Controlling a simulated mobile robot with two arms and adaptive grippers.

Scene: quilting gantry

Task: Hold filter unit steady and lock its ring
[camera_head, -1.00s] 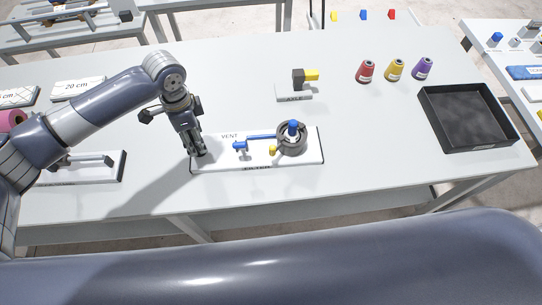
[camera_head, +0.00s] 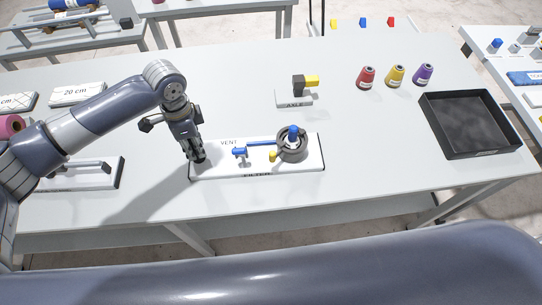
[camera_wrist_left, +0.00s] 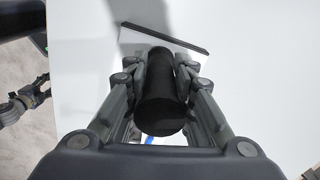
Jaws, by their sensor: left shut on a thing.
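The filter unit's white board (camera_head: 225,171), marked VENT and FILTER, lies near the table's front edge. A dark jointed part (camera_wrist_left: 25,100), perhaps my right gripper, shows there at the left.
Behind the board stands an AXLE block (camera_head: 295,97). Red (camera_head: 366,77), yellow (camera_head: 396,75) and purple (camera_head: 423,74) cones stand at the back right. A black tray (camera_head: 428,103) is at the right. Another white board (camera_head: 85,180) lies left, under my left arm. The table between is clear.

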